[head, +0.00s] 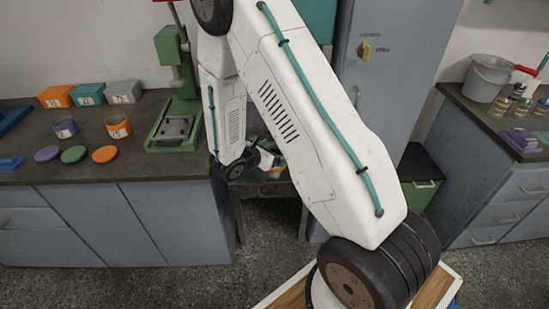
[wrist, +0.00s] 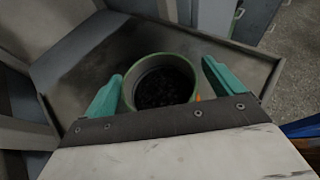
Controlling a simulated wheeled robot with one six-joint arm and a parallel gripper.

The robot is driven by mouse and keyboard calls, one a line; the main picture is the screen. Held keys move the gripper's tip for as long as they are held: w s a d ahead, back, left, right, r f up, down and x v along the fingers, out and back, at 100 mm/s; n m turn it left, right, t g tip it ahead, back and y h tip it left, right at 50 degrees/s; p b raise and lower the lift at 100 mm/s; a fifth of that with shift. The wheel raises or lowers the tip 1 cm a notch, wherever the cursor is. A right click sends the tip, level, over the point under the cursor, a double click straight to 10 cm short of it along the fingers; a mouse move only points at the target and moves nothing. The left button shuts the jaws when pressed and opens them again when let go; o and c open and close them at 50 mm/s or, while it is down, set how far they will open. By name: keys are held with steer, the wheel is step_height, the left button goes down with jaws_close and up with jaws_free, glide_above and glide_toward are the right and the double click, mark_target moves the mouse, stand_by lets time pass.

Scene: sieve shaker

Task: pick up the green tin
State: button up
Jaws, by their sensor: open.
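The green tin (wrist: 128,92) stands open and upright in the wrist view, with dark grains inside. It is on a grey surface with a raised rim (wrist: 258,58). My gripper (wrist: 160,80) is open. Its teal fingers stand on either side of the tin, with a gap visible on the right; I cannot tell if the left finger touches it. The lower part of the tin is hidden by my gripper's body. In the head view my arm covers most of the area around my gripper, and the tin is not clearly visible there.
The left bench (head: 90,165) holds an orange tin (head: 118,131), a purple tin (head: 64,132), a green lid (head: 73,154), several boxes and a green press (head: 172,120). A grey cabinet (head: 385,70) stands behind my arm. A grey bucket (head: 487,77) is on the right bench.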

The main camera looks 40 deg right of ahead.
steer(key=c, duration=1.2)
steer(key=shift+r, duration=0.1)
